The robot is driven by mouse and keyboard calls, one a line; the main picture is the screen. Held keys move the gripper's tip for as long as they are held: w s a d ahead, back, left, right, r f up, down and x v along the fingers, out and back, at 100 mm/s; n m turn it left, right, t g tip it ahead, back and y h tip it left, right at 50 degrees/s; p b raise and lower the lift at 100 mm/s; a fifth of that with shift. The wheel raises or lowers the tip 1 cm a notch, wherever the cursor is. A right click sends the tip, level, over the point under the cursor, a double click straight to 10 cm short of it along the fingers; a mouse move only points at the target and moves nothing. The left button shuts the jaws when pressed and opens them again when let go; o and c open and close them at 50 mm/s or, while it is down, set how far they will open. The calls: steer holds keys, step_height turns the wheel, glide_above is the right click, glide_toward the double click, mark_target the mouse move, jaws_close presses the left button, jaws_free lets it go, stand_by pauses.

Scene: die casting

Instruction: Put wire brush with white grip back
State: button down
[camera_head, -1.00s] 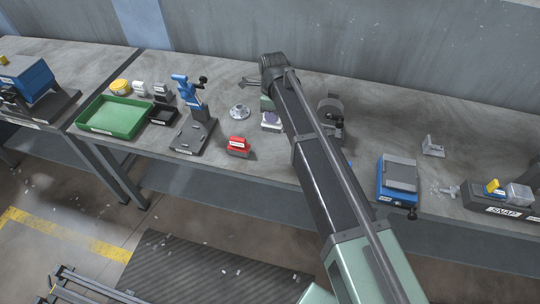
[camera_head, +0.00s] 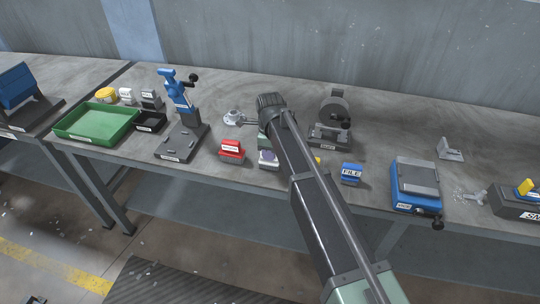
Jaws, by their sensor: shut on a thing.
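My gripper (camera_head: 250,122) is at the end of my dark arm, over the middle of the bench, its thin fingers pointing left. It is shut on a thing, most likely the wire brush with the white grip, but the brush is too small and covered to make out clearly. The fingers overlap a pale round part (camera_head: 233,118) in the picture; I cannot tell whether they touch. Just below my wrist are a red labelled block (camera_head: 231,151) and a pale block with a purple top (camera_head: 268,159). No label for the brush's own place is readable.
On the bench (camera_head: 400,130) stand a green tray (camera_head: 97,124), a blue hand press (camera_head: 182,125), a grinder-like machine (camera_head: 333,115), a blue FILE block (camera_head: 351,173) and a blue vise (camera_head: 416,185).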

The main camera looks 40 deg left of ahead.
steer(key=shift+f+b, duration=0.25)
steer(key=shift+b, duration=0.05)
steer(key=c, duration=0.9)
jaws_free()
steer(key=shift+r, duration=0.1)
step_height(320, 180, up, 12)
steer(key=p, duration=1.2)
steer(key=shift+r+p, duration=0.25)
steer(key=shift+p, duration=0.1)
steer(key=shift+f, duration=0.1)
